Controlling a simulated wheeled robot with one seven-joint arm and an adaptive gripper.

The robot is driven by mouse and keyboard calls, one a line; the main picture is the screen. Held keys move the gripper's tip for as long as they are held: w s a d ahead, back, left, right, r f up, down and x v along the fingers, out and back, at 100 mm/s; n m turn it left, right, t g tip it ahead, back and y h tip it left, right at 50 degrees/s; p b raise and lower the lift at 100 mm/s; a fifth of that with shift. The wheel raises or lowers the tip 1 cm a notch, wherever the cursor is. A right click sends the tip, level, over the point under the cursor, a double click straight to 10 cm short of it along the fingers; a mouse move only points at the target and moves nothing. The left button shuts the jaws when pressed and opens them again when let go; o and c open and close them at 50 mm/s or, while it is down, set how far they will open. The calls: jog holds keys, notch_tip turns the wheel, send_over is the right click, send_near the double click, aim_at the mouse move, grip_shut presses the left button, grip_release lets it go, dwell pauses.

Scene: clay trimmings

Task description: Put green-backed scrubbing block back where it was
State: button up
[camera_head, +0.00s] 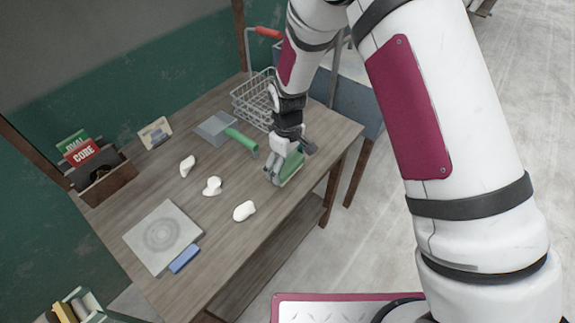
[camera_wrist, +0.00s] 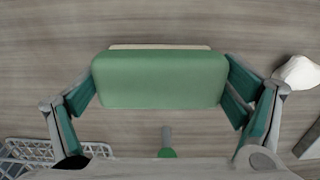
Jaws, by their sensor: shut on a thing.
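The green-backed scrubbing block (camera_head: 292,167) is at the table's right-hand edge in the head view. In the wrist view the block (camera_wrist: 160,80) shows its green back, with a thin pale strip along its far side. My gripper (camera_head: 284,171) is shut on the block, one finger against each short end; both fingers of the gripper (camera_wrist: 160,95) show in the wrist view. The block is at or close to the tabletop; I cannot tell whether it touches.
The wooden table (camera_head: 226,250) holds white clay lumps (camera_head: 212,186), a green-handled scraper (camera_head: 241,139), a wire basket (camera_head: 250,101), a grey slab (camera_head: 162,237), a blue block (camera_head: 184,259) and a wooden card box (camera_head: 108,184). Bare wood lies between the slab and the lumps.

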aim_at(288, 163)
jog(key=shift+f, duration=0.5)
jog(key=shift+f, duration=0.15)
jog(key=o, duration=0.9)
jog(key=shift+o, duration=0.2)
notch_tip(288, 163, up, 12)
jog(key=shift+r+b, duration=0.2)
jog(key=shift+b, duration=0.2)
jog(key=shift+d, duration=0.1)
